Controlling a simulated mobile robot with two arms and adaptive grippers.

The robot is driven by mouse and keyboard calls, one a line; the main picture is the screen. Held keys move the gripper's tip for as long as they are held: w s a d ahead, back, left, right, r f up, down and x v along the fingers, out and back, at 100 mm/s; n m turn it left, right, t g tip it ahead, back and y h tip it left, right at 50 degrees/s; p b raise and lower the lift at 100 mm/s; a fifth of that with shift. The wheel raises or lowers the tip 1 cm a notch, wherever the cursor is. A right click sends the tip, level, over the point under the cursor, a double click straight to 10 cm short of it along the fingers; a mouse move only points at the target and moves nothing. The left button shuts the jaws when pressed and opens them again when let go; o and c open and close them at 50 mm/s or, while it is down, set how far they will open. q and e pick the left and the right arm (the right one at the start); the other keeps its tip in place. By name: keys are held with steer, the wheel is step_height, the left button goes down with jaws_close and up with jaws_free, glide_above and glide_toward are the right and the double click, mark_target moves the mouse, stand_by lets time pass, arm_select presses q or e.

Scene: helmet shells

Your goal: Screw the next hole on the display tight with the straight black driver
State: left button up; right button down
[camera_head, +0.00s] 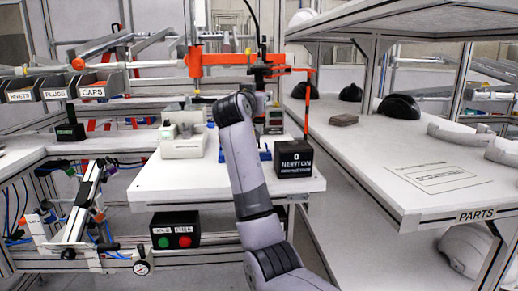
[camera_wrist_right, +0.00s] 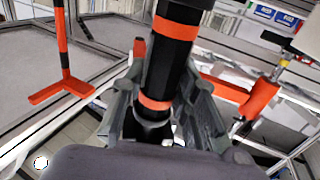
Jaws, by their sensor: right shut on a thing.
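The straight black driver (camera_wrist_right: 172,60), black with orange bands, fills the middle of the right wrist view. My right gripper (camera_wrist_right: 160,112) is shut on it, with grey fingers on both sides of its shaft. In the head view my right arm rises from the bottom over the white workbench, and its hand is small and mostly hidden near the orange fixture. A black block (camera_head: 295,160) reading "0 NEWTON" sits at the bench's right front corner. I cannot make out the display's holes or where the driver's tip is. My left gripper is not in view.
An orange frame (camera_head: 222,60) stands behind the white bench (camera_head: 165,181). A pale fixture (camera_head: 183,135) stands on the bench's left. A parts shelf (camera_head: 420,195) with black shells (camera_head: 401,106) is at right. Labelled bins (camera_head: 52,92) are at left.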

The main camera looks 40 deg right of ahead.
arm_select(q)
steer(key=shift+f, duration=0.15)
arm_select(e)
steer(key=shift+f, duration=0.25)
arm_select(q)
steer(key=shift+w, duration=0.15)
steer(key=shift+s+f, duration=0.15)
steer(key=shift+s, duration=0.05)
arm_select(e)
steer(key=shift+f, duration=0.1)
